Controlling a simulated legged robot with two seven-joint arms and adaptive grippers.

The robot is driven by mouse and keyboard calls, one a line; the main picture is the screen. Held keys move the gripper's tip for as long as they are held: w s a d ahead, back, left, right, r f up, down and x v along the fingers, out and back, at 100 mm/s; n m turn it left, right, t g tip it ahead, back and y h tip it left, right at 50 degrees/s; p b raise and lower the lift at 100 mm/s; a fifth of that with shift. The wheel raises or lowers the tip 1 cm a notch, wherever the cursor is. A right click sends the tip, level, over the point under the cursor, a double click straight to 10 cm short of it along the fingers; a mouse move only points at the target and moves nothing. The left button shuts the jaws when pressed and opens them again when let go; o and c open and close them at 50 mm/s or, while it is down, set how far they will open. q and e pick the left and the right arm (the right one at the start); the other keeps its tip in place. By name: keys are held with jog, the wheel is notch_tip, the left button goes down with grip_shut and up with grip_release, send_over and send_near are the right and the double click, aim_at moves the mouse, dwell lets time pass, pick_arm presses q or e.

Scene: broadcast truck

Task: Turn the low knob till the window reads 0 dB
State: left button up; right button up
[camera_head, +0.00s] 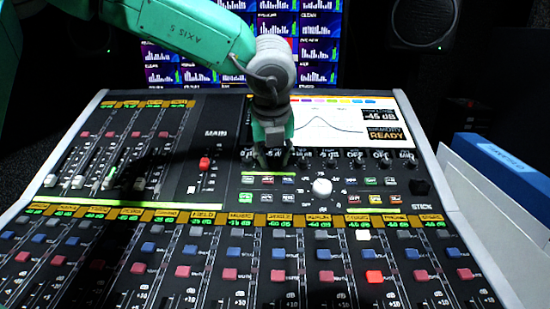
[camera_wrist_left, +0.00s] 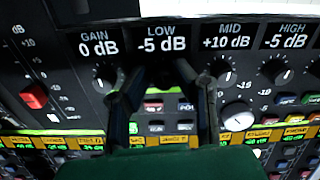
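In the left wrist view the LOW window (camera_wrist_left: 162,38) reads -5 dB, in white digits on black. My left gripper (camera_wrist_left: 166,72) points at the panel just below this window. It also shows in the head view (camera_head: 273,164), at the row of knobs under the screen. Its two dark fingers stand apart, one on each side of the spot where the low knob sits. The knob is dark and mostly hidden between the fingertips. I cannot tell whether they touch it. My right gripper is in neither view.
The gain knob (camera_wrist_left: 105,75) and mid knob (camera_wrist_left: 222,70) flank the fingers closely. Their windows read 0 dB and +10 dB. A white knob (camera_head: 322,187) and small buttons lie below. A red fader cap (camera_head: 204,163) is at left, a blue binder (camera_head: 500,165) at right.

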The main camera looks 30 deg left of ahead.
pick_arm(q)
jog(key=shift+a, duration=0.1)
grip_shut()
jog(key=shift+d, duration=0.35)
jog(key=shift+a, duration=0.1)
jog(key=shift+s+f+m+p, duration=0.1)
jog(key=shift+f+m+p, duration=0.05)
jog(key=shift+m+p, duration=0.2)
dwell(0.9)
jog(key=shift+o, duration=2.2)
grip_release()
jog(key=shift+o, duration=1)
jog(key=shift+d+r, duration=0.2)
jog(key=shift+d, duration=0.05)
